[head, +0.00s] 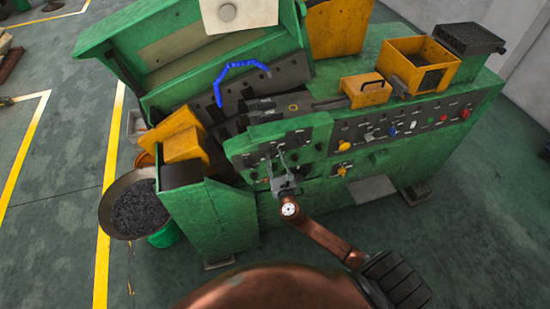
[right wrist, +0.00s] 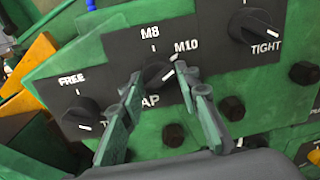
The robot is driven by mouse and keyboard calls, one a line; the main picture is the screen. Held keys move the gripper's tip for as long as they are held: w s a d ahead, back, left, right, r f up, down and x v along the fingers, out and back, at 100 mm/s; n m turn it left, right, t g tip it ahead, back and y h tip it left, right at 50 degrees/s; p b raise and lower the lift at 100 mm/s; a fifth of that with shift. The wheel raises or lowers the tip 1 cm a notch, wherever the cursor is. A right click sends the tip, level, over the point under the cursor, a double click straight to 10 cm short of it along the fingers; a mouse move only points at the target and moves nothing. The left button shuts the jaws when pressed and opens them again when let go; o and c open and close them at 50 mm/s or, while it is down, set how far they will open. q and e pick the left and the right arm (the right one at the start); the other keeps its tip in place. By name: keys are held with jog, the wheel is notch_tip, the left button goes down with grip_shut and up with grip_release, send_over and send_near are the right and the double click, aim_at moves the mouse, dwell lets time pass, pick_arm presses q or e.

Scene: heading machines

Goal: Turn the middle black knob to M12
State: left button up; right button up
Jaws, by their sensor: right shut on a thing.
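The middle black knob (right wrist: 156,75) sits on a black plate labelled M8 and M10 on the green machine. No M12 label is readable; lower lettering is partly hidden by a finger. My right gripper (right wrist: 158,82) is shut on this knob, one finger on each side. In the head view my right gripper (head: 276,161) reaches the machine's front panel, and the knob is too small there to make out. My left gripper is not in view.
A knob labelled FREE (right wrist: 80,118) is at left and one labelled TIGHT (right wrist: 250,27) at upper right. Dark bolts (right wrist: 232,108) sit below the plates. In the head view, a yellow knob (head: 344,146) is to the right, and a basin of dark pieces (head: 125,180) at left.

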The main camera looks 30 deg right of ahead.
jog(key=shift+a, duration=0.1)
jog(key=shift+c, duration=0.3)
jog(key=m+b, duration=0.1)
jog(key=m, duration=0.1)
jog(key=shift+f+m+b, duration=0.1)
jog(key=shift+m+b, duration=0.3)
jog(key=m+b, duration=0.1)
jog(key=m, duration=0.1)
jog(key=shift+a+m, duration=0.1)
jog(key=shift+m, duration=0.2)
jog(key=shift+r+m+y+b, duration=0.15)
jog(key=shift+m+b, duration=0.4)
jog(key=shift+m, duration=1)
jog(key=shift+r+m+y+b, duration=0.15)
jog(key=shift+m+b, duration=0.35)
jog(key=shift+m, duration=1.05)
jog(key=o, duration=1.1)
